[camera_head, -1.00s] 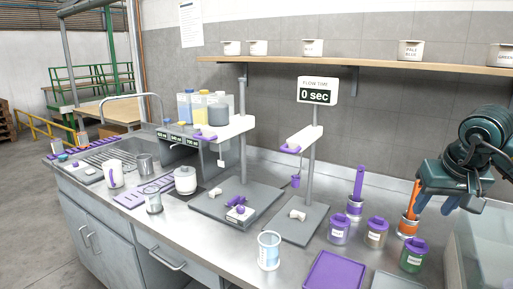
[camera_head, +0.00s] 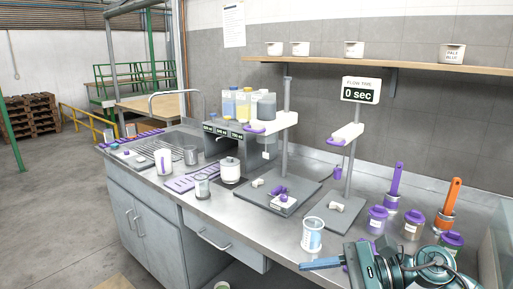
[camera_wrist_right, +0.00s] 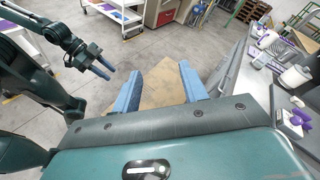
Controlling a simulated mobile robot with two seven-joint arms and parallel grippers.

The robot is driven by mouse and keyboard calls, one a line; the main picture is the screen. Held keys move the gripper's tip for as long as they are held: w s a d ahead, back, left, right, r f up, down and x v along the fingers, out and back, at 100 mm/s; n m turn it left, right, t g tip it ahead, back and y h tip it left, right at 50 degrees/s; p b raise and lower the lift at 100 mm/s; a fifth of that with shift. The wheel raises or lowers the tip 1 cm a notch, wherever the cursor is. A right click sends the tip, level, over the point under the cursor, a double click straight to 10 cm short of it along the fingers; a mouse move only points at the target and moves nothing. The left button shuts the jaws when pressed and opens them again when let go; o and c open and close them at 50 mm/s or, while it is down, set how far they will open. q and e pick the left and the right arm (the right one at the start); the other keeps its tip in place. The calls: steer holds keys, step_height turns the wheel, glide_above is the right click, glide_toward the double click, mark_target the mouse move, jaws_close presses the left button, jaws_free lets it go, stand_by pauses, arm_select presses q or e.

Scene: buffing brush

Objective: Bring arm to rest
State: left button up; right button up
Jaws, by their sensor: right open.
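My right gripper (camera_wrist_right: 160,75) is open and empty in the right wrist view, its two blue fingers wide apart over the floor. In the head view my right arm (camera_head: 400,268) is low at the front right, with a blue finger reaching left past the counter's front edge. The orange-handled brush (camera_head: 452,198) stands upright in a pot at the counter's right, apart from the gripper. My left gripper (camera_wrist_right: 98,67) shows at the upper left of the right wrist view, away from the counter; its finger gap is too small to judge.
A purple-handled brush (camera_head: 396,181) and several purple-lidded jars (camera_head: 411,226) stand near the arm. A glass beaker (camera_head: 312,234) is close to the counter's front edge. Open floor (camera_head: 60,215) lies at left.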

step_height(320, 180, down, 12)
steer(key=s+d+f+n+t+h, duration=0.15)
steer(key=n+t+h, duration=0.9)
steer(key=n, duration=2.05)
steer(key=s+d+f+m+g+h, duration=0.1)
steer(key=s+f+m+g, duration=0.1)
steer(key=s+f+m, duration=0.9)
step_height(320, 180, down, 3)
steer(key=m, duration=0.3)
steer(key=shift+s+d, duration=0.25)
steer(key=shift+s, duration=0.1)
steer(key=shift+r, duration=0.1)
steer(key=shift+c, duration=0.2)
steer(key=shift+c, duration=0.5)
